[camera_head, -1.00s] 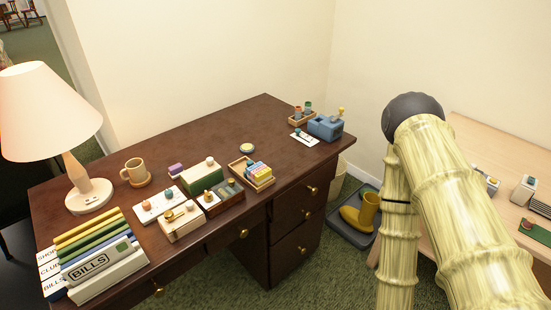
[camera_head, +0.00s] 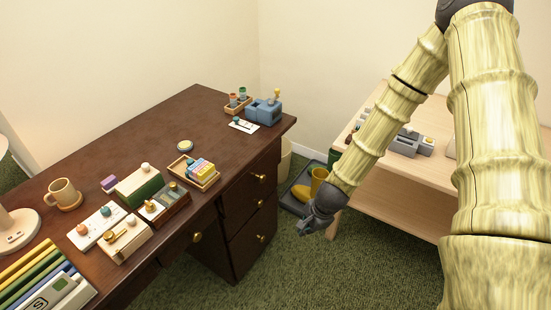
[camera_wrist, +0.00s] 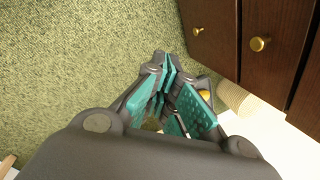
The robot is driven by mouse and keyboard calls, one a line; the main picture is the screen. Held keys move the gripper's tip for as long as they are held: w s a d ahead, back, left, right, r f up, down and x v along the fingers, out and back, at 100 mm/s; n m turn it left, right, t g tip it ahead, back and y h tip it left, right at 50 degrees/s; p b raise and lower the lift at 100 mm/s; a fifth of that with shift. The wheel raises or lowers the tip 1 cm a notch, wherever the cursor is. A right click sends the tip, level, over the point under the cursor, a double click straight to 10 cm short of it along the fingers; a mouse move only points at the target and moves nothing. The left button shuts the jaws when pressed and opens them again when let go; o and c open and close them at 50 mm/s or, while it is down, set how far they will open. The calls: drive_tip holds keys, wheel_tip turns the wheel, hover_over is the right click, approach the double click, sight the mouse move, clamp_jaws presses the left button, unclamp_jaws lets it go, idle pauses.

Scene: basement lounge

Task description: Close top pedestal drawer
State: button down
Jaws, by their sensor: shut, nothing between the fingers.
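The dark brown desk pedestal stands under the right end of the desk, with its drawers stacked. The top pedestal drawer (camera_head: 245,192) has a brass knob (camera_head: 259,177). I cannot tell clearly how far its front stands out. Below it are more drawer fronts with brass knobs. My gripper (camera_head: 303,230) is shut and empty, low over the carpet to the right of the pedestal and apart from it. In the wrist view, its teal-padded fingers (camera_wrist: 167,66) come together, with a brown drawer front (camera_wrist: 270,25) and brass knobs at the upper right.
The desk top (camera_head: 150,135) holds a mug (camera_head: 63,193), boxes, trays and a blue block device (camera_head: 263,112). A yellow boot (camera_head: 319,178) sits in a grey tray (camera_head: 291,203) behind my gripper. A pale wooden table (camera_head: 385,205) stands at the right. Green carpet (camera_head: 330,275) is open in front.

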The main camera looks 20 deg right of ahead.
drive_tip(key=w+d+r+m+t+y, duration=0.2)
drive_tip(key=w+r+m, duration=0.4)
drive_tip(key=w+r, duration=0.25)
drive_tip(key=w+d+r+m+t+y, duration=0.2)
drive_tip(key=w+r+m, duration=0.4)
drive_tip(key=r, duration=0.4)
drive_tip(key=n+b, duration=0.1)
drive_tip(key=b, duration=0.2)
approach(266, 161)
drive_tip(key=shift+f, duration=1.8)
drive_tip(key=shift+w+a, duration=0.9)
drive_tip(key=shift+w, duration=0.35)
drive_tip(key=shift+w, duration=0.1)
